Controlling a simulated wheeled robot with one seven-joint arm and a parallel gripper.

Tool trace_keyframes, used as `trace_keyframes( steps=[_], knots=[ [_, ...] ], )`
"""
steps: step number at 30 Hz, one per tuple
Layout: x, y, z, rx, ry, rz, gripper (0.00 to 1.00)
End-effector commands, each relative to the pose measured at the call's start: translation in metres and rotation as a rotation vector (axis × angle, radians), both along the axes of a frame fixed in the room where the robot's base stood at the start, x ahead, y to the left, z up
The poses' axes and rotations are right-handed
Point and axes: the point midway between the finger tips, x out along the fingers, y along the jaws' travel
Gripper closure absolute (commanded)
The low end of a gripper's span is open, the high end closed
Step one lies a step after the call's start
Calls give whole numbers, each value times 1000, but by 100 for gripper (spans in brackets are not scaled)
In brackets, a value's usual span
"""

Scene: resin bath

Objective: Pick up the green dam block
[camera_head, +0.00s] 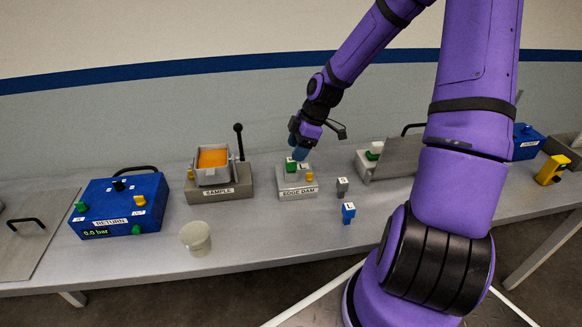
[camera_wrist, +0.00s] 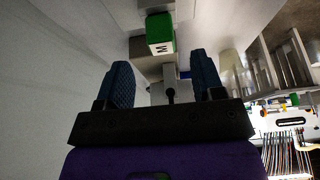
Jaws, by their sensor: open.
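The green dam block (camera_head: 291,167) sits at the grey stand labelled EDGE DAM (camera_head: 298,193) in the head view. In the wrist view the green block (camera_wrist: 160,30), with a pale face marked M, lies beyond the fingertips. My gripper (camera_head: 299,152) is just above and beside the block, partly covering it from the head camera. In the wrist view my gripper (camera_wrist: 164,72) has its two blue fingers apart with nothing between them. I cannot tell whether a finger touches the block.
A grey block marked S (camera_head: 342,187) and a blue block marked L (camera_head: 348,212) stand right of the stand. The SAMPLE fixture (camera_head: 219,192) with its black lever (camera_head: 239,140) stands left. A cup (camera_head: 196,238), a blue RETURN box (camera_head: 122,206) and a grey panel (camera_head: 389,160) also occupy the bench.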

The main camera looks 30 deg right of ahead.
Motion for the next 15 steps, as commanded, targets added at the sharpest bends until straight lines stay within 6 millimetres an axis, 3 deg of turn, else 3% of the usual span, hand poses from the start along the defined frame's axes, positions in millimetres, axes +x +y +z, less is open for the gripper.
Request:
trace_keyframes(
  steps=[9,15],
  knots=[
    [3,14,-35,2,2,2,38],
    [5,18,-47,0,1,0,38]
  ],
)
